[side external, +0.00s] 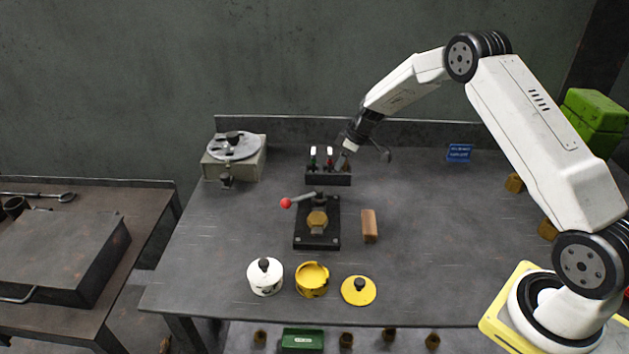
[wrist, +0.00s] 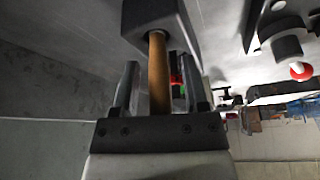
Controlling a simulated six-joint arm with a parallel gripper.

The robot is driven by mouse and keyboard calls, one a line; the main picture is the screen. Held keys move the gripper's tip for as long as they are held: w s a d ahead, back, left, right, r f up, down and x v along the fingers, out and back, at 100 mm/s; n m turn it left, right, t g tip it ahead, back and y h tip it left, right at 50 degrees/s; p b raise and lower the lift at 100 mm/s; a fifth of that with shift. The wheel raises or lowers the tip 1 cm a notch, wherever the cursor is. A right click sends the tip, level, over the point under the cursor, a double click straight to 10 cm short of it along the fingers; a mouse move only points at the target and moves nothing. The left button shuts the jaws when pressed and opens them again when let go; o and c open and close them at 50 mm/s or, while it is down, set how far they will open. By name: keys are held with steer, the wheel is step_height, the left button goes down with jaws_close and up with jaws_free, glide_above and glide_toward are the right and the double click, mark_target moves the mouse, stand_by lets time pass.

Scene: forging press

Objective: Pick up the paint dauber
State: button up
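A black rack (side external: 329,179) stands near the back of the table, with small upright tools in it, white, green and red. My gripper (side external: 345,155) is low over the rack's right end. In the wrist view, a tan, wooden-looking handle (wrist: 158,75), apparently the paint dauber's, runs between the two grey fingers of my gripper (wrist: 161,85). Its far end goes into a dark block (wrist: 165,18), which looks like the rack. Gaps show between the handle and both fingers, so the gripper looks open. The dauber's head is hidden.
A red-knobbed lever press (side external: 317,239) stands in front of the rack, with a wooden block (side external: 369,226) to its right. A white pot (side external: 265,277), yellow pot (side external: 312,280) and yellow lid (side external: 358,291) lie near the front edge. A round-topped device (side external: 234,157) is at the back left.

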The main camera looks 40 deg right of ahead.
jaws_close()
steer(key=shift+r, duration=0.2)
steer(key=shift+r, duration=0.65)
steer(key=s+a+r, duration=0.3)
steer(key=s+r, duration=0.8)
steer(key=s, duration=0.2)
steer(key=shift+s+r, duration=0.15)
steer(key=shift+s, duration=0.25)
